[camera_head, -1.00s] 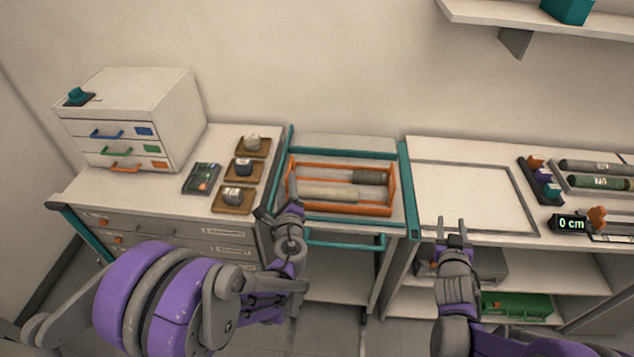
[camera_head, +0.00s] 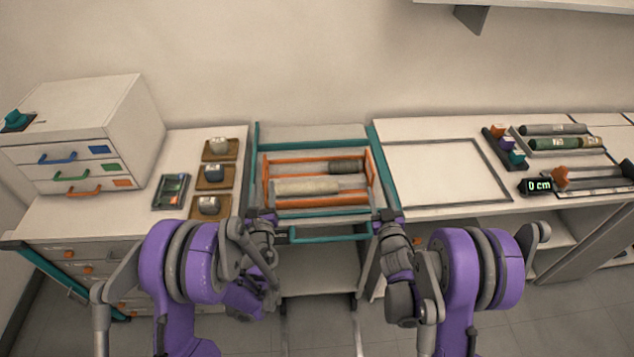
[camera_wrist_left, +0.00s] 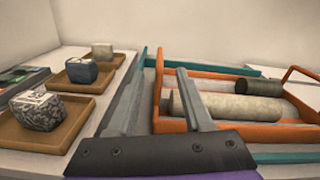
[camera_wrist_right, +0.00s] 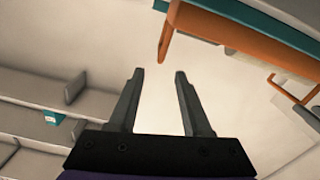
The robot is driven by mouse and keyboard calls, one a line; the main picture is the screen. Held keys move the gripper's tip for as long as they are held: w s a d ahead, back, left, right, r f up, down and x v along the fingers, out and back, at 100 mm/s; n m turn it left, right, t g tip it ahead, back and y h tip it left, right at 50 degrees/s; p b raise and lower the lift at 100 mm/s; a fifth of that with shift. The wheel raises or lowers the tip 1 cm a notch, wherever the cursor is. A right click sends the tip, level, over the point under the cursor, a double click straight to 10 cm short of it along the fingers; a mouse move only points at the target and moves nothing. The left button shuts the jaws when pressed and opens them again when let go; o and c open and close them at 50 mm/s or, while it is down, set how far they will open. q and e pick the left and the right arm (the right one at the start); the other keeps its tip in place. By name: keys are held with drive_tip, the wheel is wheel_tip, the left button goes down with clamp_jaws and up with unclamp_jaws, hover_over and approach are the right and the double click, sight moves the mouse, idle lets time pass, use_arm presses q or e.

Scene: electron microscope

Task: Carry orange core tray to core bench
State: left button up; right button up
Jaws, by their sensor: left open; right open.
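The orange core tray (camera_head: 322,203) sits on a cart with teal rails (camera_head: 330,236) and holds grey cylindrical cores (camera_head: 305,187). My left gripper (camera_head: 262,217) is open at the tray's front left corner. In the left wrist view the tray's left end (camera_wrist_left: 158,78) shows between the open fingers (camera_wrist_left: 158,85); I cannot tell the depth gap. My right gripper (camera_head: 386,215) is open near the front right corner. In the right wrist view its fingers (camera_wrist_right: 157,75) are empty, with the tray's orange edge (camera_wrist_right: 235,32) above and to the right.
A bench (camera_head: 400,135) with a grey rectangular outline stands right of the cart, clear inside the outline. Core tubes (camera_head: 560,144) and a "0 cm" display (camera_head: 538,186) lie further right. Left are brown sample trays (camera_head: 215,176) and a drawer cabinet (camera_head: 100,120).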

sight(264, 156)
use_arm(q)
drive_tip(key=w, duration=0.3)
drive_tip(key=w+a, duration=0.1)
drive_tip(key=w, duration=0.6)
drive_tip(key=shift+w+a, duration=0.1)
drive_tip(key=shift+a, duration=0.05)
use_arm(e)
drive_tip(key=w, duration=0.6)
drive_tip(key=w+a, duration=0.1)
drive_tip(key=w, duration=0.3)
drive_tip(key=shift+w+a, duration=0.1)
use_arm(q)
clamp_jaws()
use_arm(e)
clamp_jaws()
use_arm(q)
drive_tip(key=shift+a, duration=0.1)
use_arm(e)
drive_tip(key=shift+r, duration=0.1)
